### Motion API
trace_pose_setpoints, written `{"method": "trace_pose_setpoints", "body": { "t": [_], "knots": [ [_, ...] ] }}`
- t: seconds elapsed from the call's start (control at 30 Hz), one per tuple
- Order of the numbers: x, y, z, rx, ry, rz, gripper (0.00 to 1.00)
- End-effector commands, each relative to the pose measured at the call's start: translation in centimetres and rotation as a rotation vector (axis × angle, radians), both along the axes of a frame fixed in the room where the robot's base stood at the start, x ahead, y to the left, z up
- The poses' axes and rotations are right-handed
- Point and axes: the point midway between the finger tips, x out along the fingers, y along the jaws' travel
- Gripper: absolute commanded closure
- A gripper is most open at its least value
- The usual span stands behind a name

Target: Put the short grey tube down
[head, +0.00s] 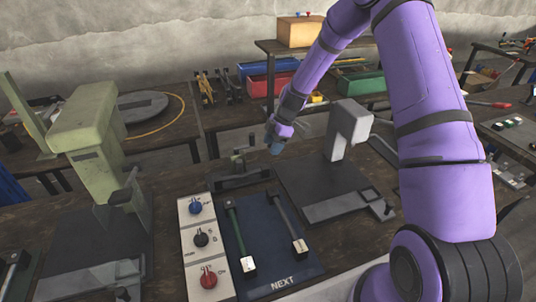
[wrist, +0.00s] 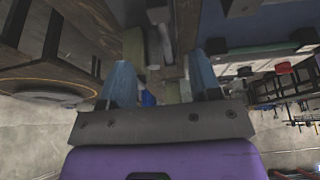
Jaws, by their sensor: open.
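My gripper (head: 276,148) is open, above the table behind the dark blue tray. In the wrist view its two blue fingers (wrist: 163,76) stand wide apart, with nothing clearly held between them. A light grey upright piece (wrist: 164,42), which may be the short grey tube, shows beyond the fingers beside an olive-green piece (wrist: 133,46). I cannot tell whether it touches anything. In the head view, a dark fixture (head: 240,179) with a small olive part stands left of my gripper. No short grey tube can be made out clearly there.
The dark blue tray (head: 283,283) marked NEXT holds a green rod (head: 236,236) and a grey rod (head: 286,220). A panel (head: 222,282) with blue, black and red knobs lies left of it. A green press (head: 93,150) stands left, a grey press (head: 348,128) right.

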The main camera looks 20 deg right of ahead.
Motion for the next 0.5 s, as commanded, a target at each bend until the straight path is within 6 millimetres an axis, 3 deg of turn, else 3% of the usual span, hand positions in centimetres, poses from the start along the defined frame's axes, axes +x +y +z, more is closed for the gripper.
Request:
{"method": "trace_pose_setpoints", "body": {
  "t": [0.33,0.5],
  "knots": [
    [-0.2,-0.3,1.6,-0.006,0.001,-0.008,0.43],
    [-1.2,-0.4,5.9,-0.048,0.007,-0.082,0.43]
  ]
}}
